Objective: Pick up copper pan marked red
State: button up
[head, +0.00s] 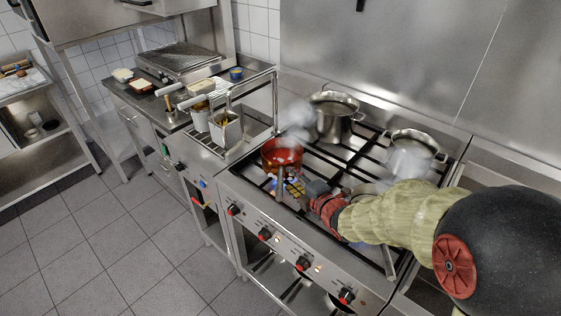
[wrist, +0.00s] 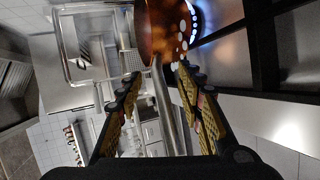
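The copper pan (head: 282,153), reddish in the head view, sits on the left front part of the stove grate. It also shows at the top of the wrist view (wrist: 160,28), with blue flame light beside it. Its metal handle (wrist: 165,112) runs down between the two fingers of my gripper (wrist: 158,75). My gripper is open, one finger on each side of the handle, with gaps visible. In the head view my gripper (head: 293,187) is low over the stove, just in front of the pan, and partly covers the handle area.
A tall steel pot (head: 333,121) stands behind the pan, and another steel pot (head: 410,155) steams to the right. A metal rail and fryer baskets (head: 225,129) stand to the left. The stove's knobs (head: 264,234) line its front edge.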

aim_at(281, 172)
jog(key=b+x, duration=0.2)
jog(key=x, duration=0.5)
jog(key=shift+w, duration=0.35)
jog(key=shift+r, duration=0.1)
jog(key=c, duration=0.3)
jog(key=c, duration=0.7)
grip_shut()
